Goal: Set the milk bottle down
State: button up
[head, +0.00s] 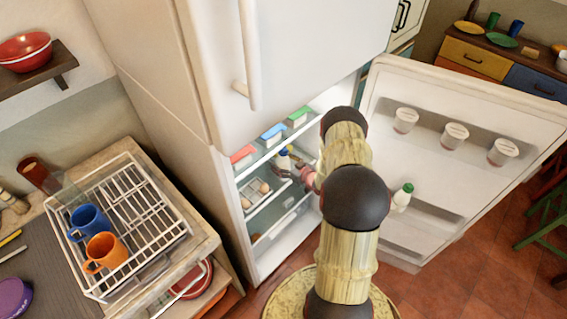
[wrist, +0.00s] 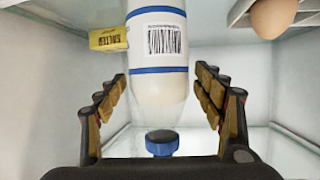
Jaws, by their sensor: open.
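The milk bottle is white with blue bands, a barcode label and a blue cap. In the wrist view the milk bottle (wrist: 158,90) has its cap toward the picture's bottom, and its far end is out of frame. In the head view the bottle (head: 284,161) is small and partly hidden inside the open fridge (head: 262,262), with its blue cap up. My gripper (wrist: 160,85) is open, with a finger on each side of the bottle and a narrow gap on both sides. It also shows in the head view (head: 295,169). The bottle's base contact is hidden.
A yellow butter pack (wrist: 108,39) is beside the bottle, and an egg (wrist: 272,17) is nearby. Red, blue and green-lidded containers (head: 271,132) stand on the upper shelf. The open fridge door (head: 450,150) holds jars and a green-capped bottle (head: 402,197). A dish rack (head: 130,225) stands left.

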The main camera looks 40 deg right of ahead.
jog(key=p+v, duration=0.2)
jog(key=v, duration=1)
jog(key=shift+p, duration=0.35)
jog(key=shift+s, duration=0.1)
